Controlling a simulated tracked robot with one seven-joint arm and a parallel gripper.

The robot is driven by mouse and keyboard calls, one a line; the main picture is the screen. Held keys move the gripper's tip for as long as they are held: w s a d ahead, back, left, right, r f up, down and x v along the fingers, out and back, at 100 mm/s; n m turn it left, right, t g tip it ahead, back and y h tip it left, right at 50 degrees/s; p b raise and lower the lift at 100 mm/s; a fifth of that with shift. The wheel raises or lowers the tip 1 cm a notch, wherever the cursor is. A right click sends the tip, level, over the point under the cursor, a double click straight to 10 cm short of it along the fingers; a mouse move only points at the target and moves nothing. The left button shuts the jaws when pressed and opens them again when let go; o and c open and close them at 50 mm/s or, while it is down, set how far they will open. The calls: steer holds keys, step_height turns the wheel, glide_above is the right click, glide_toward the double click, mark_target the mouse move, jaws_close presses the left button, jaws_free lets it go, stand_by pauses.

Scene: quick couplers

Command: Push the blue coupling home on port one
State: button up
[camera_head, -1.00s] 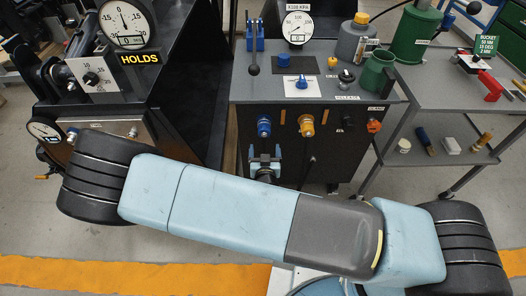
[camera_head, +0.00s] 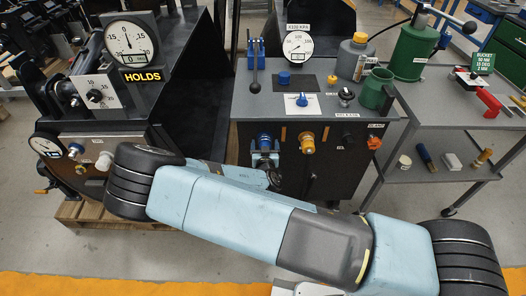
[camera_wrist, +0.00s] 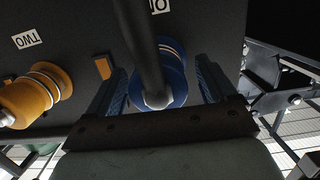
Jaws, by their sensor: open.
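The blue coupling (camera_head: 265,141) is on the dark front panel of the bench, left of the orange coupling (camera_head: 307,141). In the wrist view the blue coupling (camera_wrist: 174,76) lies between my two fingers, with a dark hose running from its end across the picture. My gripper (camera_head: 264,160) is just below the blue coupling in the head view; its fingers (camera_wrist: 160,88) are apart, one on each side, with gaps visible. A partly hidden upside-down label (camera_wrist: 158,5) is beside the port. How far the coupling is seated cannot be told.
The orange coupling (camera_wrist: 35,98) sits near the TWO label (camera_wrist: 27,40). A gauge stand (camera_head: 100,128) is left, a grey cart (camera_head: 440,110) right.

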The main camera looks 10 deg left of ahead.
steer(key=shift+w, duration=0.25)
steer(key=shift+c, duration=0.4)
steer(key=c, duration=1.1)
